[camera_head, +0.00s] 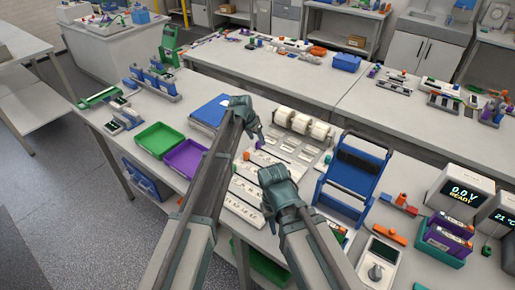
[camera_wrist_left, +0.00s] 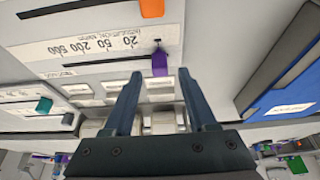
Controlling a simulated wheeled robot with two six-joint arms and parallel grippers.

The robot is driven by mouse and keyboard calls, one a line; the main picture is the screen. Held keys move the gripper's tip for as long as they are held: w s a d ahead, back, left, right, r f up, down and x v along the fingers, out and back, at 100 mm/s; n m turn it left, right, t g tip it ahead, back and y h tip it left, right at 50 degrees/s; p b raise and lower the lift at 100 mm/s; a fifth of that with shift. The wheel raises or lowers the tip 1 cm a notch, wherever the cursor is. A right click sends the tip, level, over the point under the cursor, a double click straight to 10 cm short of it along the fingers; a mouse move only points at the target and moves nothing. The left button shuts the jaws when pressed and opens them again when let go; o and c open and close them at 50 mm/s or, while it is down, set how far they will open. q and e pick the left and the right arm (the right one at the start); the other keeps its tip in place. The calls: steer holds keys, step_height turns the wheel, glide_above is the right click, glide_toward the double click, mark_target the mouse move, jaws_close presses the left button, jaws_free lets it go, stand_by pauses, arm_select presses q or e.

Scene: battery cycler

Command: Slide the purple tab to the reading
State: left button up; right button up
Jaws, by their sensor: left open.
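The purple tab (camera_wrist_left: 160,62) sits at one end of a dark slot on a pale panel in the left wrist view. Beside the slot is a scale (camera_wrist_left: 100,46), seen upside down, with 20, 50, 200 and 500. The tab is near the 20 end. My left gripper (camera_wrist_left: 162,80) is open, its fingertips either side of the tab's near end, with gaps; contact is not clear. In the head view, the left gripper (camera_head: 257,138) is over the panel near the small purple tab (camera_head: 259,144). My right gripper (camera_head: 272,195) is lower, over the panel; its fingers are unclear.
An orange tab (camera_wrist_left: 152,8) and a teal tab (camera_wrist_left: 44,104) sit on other slots. A blue folder (camera_wrist_left: 290,75) lies beside the panel. Purple (camera_head: 185,158) and green (camera_head: 160,139) trays stand left, a blue rack (camera_head: 355,170) right. A display (camera_head: 462,193) reads 0.0 V READY.

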arm_select(q)
steer(key=shift+b+x, duration=0.5)
steer(key=shift+x, duration=0.6)
steer(key=shift+r, duration=0.1)
jaws_close()
stand_by(0.5)
